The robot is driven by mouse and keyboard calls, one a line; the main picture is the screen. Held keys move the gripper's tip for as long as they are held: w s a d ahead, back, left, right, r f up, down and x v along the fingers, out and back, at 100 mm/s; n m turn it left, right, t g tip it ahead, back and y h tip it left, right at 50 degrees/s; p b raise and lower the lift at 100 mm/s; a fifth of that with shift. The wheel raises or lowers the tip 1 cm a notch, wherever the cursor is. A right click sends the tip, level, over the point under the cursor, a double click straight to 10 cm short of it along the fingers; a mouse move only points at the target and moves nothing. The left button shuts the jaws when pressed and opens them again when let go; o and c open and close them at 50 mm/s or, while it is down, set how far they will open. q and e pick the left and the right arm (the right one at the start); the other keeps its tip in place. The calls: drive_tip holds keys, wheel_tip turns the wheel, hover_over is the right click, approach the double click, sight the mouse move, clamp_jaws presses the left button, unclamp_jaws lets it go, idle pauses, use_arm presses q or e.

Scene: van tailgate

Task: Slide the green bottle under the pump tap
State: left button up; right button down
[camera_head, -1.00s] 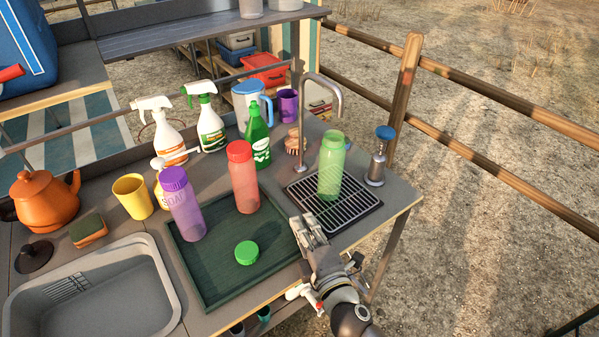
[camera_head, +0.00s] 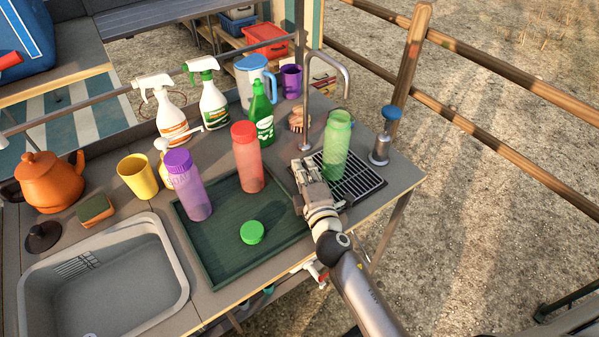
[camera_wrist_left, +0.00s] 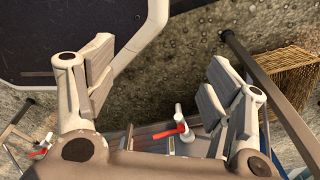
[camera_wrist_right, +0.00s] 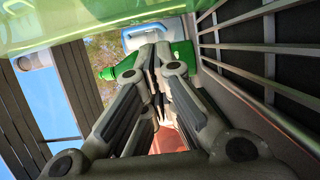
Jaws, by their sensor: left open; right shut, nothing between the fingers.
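The translucent green bottle (camera_head: 337,147) stands upright and uncapped on the black drain grate (camera_head: 368,186). The pump tap (camera_head: 331,57) arches up behind it, and its spout end hangs close to the bottle's mouth; I cannot tell whether it is directly above. My right gripper (camera_head: 305,170) is shut and empty, low at the bottle's left side; whether it touches is unclear. In the right wrist view the closed fingers (camera_wrist_right: 155,55) show with the bottle (camera_wrist_right: 60,22) across the top left. My left gripper (camera_wrist_left: 160,90) is open and empty, away from the bottle.
A blue-knobbed pump (camera_head: 385,138) stands right of the grate. Spray bottles (camera_head: 213,105) and a green squeeze bottle (camera_head: 262,115) stand behind.

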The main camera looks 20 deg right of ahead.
drive_tip(key=shift+s+d+r, duration=0.15)
drive_tip(key=shift+s+d, duration=0.1)
drive_tip(key=shift+d, duration=0.3)
drive_tip(key=shift+s+d, duration=0.15)
drive_tip(key=shift+d, duration=0.3)
drive_tip(key=shift+s+d, duration=0.3)
drive_tip(key=shift+d, duration=0.65)
use_arm(q)
drive_tip(key=shift+s+a+r, duration=0.1)
drive_tip(key=shift+s+r, duration=0.25)
drive_tip(key=shift+s, duration=0.4)
drive_tip(key=shift+w, duration=0.1)
